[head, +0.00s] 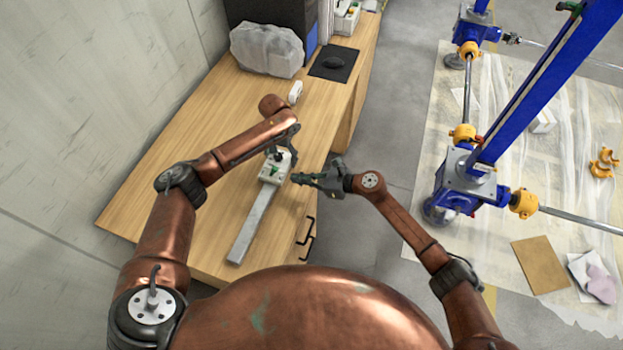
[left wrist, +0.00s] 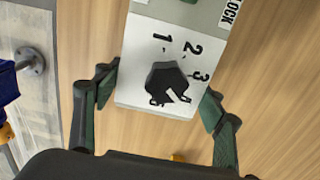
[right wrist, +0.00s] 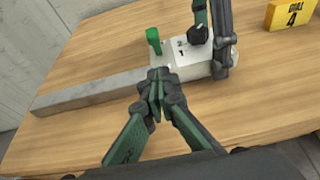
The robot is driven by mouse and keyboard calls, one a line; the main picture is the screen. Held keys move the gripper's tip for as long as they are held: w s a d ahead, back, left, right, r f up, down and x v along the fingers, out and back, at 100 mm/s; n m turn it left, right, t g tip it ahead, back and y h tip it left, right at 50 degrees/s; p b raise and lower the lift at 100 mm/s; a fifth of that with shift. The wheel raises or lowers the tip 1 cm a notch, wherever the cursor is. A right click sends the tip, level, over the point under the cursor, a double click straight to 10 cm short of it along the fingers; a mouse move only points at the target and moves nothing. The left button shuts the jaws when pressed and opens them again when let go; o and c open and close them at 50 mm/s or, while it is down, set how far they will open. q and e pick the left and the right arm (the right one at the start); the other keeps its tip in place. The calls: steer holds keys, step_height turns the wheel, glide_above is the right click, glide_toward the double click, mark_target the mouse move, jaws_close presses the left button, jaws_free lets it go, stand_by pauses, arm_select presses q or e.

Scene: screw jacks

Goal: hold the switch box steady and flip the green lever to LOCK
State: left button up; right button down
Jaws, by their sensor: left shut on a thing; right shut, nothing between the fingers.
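The white switch box (head: 268,178) sits on the wooden table; it also shows in the right wrist view (right wrist: 190,62). Its green lever (right wrist: 153,40) stands up at the end beside the grey bar. In the left wrist view the box has a black dial (left wrist: 168,84) with numbers 1, 2, 3 and a LOCK label (left wrist: 230,13) at the top edge. My left gripper (left wrist: 160,97) is shut on the box's dial end, a finger on each side. My right gripper (right wrist: 158,82) is shut and empty, beside the box near the lever (head: 298,178).
A long grey bar (right wrist: 90,95) runs from the box along the table (head: 150,185). A yellow DIAL 4 block (right wrist: 292,14) stands beyond the box. A wrapped bundle (head: 267,49) and a black mat (head: 334,62) lie farther back. Blue screw jacks (head: 465,180) stand to the right.

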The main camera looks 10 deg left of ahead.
mark_target(275, 168)
steer(key=shift+w+a+r, duration=0.1)
steer(key=shift+a+r, duration=0.15)
steer(key=shift+a, duration=0.4)
steer(key=shift+w+a+r, duration=0.1)
steer(key=shift+a+r, duration=0.15)
steer(key=shift+a, duration=0.4)
steer(key=shift+w+a+r, duration=0.1)
steer(key=shift+a+r, duration=0.15)
steer(key=shift+a, duration=0.4)
steer(key=shift+a+r, duration=0.55)
steer(key=shift+r, duration=0.1)
steer(key=shift+w+a+r, duration=0.1)
steer(key=shift+a+r, duration=0.35)
steer(key=shift+a, duration=0.05)
steer(key=shift+w+a+r, duration=0.1)
steer(key=shift+a+r, duration=0.15)
steer(key=shift+a, duration=0.4)
steer(key=shift+w+a+r, duration=0.1)
steer(key=shift+a+r, duration=0.15)
steer(key=shift+a, duration=0.35)
steer(key=shift+r, duration=0.2)
steer(key=shift+r, duration=0.55)
steer(key=shift+d, duration=0.1)
